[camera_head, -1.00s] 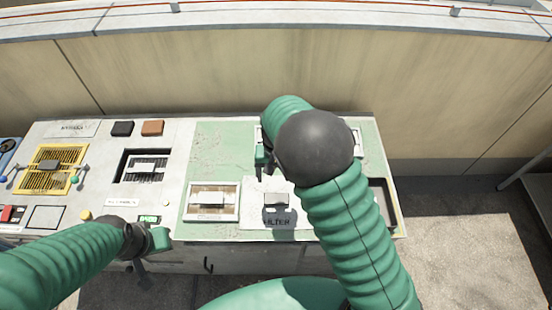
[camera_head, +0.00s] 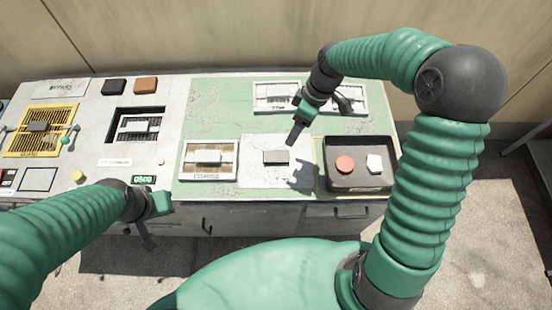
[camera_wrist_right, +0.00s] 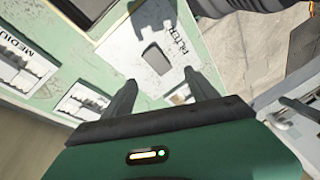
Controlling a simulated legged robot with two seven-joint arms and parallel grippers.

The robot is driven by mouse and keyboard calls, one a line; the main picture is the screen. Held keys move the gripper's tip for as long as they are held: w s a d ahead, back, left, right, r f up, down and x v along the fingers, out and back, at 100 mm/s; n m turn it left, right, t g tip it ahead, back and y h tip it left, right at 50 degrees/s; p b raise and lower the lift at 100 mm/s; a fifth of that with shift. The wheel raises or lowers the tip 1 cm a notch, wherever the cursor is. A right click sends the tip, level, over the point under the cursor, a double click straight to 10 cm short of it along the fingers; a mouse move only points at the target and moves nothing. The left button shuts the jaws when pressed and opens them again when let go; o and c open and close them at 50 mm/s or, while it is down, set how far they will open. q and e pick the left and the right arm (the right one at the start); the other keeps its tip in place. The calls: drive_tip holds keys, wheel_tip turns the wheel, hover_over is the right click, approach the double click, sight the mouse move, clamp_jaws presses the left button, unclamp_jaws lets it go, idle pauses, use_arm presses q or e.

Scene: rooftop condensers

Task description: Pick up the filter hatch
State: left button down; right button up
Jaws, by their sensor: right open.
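The filter hatch (camera_head: 256,174) is a pale, worn square panel with a grey block handle (camera_head: 276,157), lying in the green part of the bench top. In the right wrist view the hatch (camera_wrist_right: 184,58) carries the word FILTER beside its handle (camera_wrist_right: 156,58). My right gripper (camera_head: 318,122) is open and empty, above and behind the hatch, apart from it. In the wrist view its two fingers (camera_wrist_right: 160,80) point toward the handle. My left gripper (camera_head: 150,225) hangs by the bench's front edge at left, away from the hatch; its jaw opening is unclear.
A framed panel (camera_head: 209,178) lies left of the hatch. A dark tray (camera_head: 360,185) with a red disc and a white piece is on its right. A yellow grille (camera_head: 40,142) is far left. A wall stands behind the bench.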

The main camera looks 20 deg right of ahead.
drive_tip(key=d+n, duration=0.1)
drive_tip(key=n, duration=0.2)
drive_tip(key=n+t+y+b, duration=0.1)
drive_tip(key=n+b, duration=0.1)
drive_tip(key=b, duration=0.1)
hover_over(277, 156)
drive_tip(key=d, duration=0.3)
drive_tip(key=f, duration=1)
drive_tip(key=shift+s+a+f, duration=0.15)
drive_tip(key=shift+s+a, duration=0.1)
drive_tip(key=shift+f, duration=0.35)
drive_tip(key=x, duration=0.5)
drive_tip(key=shift+a, duration=0.25)
use_arm(q)
wheel_tip(277, 156, down, 4)
drive_tip(key=shift+s+f, duration=0.1)
use_arm(e)
drive_tip(key=shift+s, duration=0.1)
drive_tip(key=shift+c, duration=0.4)
clamp_jaws()
